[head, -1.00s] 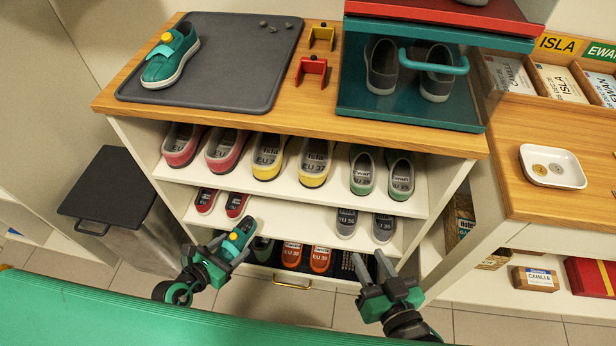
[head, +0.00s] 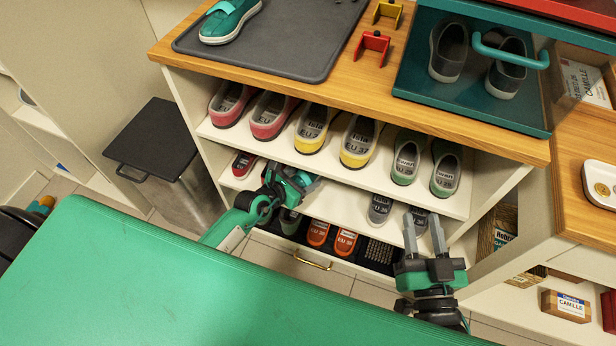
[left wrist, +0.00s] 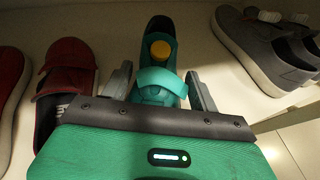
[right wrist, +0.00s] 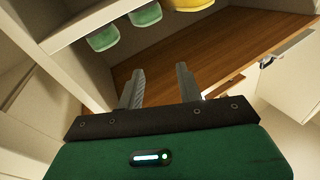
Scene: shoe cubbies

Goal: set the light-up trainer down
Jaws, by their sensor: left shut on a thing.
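The light-up trainer (left wrist: 158,48), teal with a yellow button and a strap, is between the fingers of my left gripper (left wrist: 160,84) in the left wrist view. My left gripper (head: 306,184) is shut on it, inside the middle shelf (head: 345,200) of the cubby. Red shoes (left wrist: 66,75) are to the left and grey shoes (left wrist: 262,45) to the right. I cannot tell whether the trainer's sole touches the shelf. In the head view the gripper mostly hides it. My right gripper (head: 422,225) is open and empty in front of the cubby's right side.
A matching teal trainer (head: 232,20) sits on the grey mat (head: 290,45) on top. Pink, yellow and green shoes fill the shelf above; orange shoes (head: 330,238) stand in the lower drawer. A dark-lidded bin (head: 155,138) stands left. The middle shelf has bare room between red and grey shoes.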

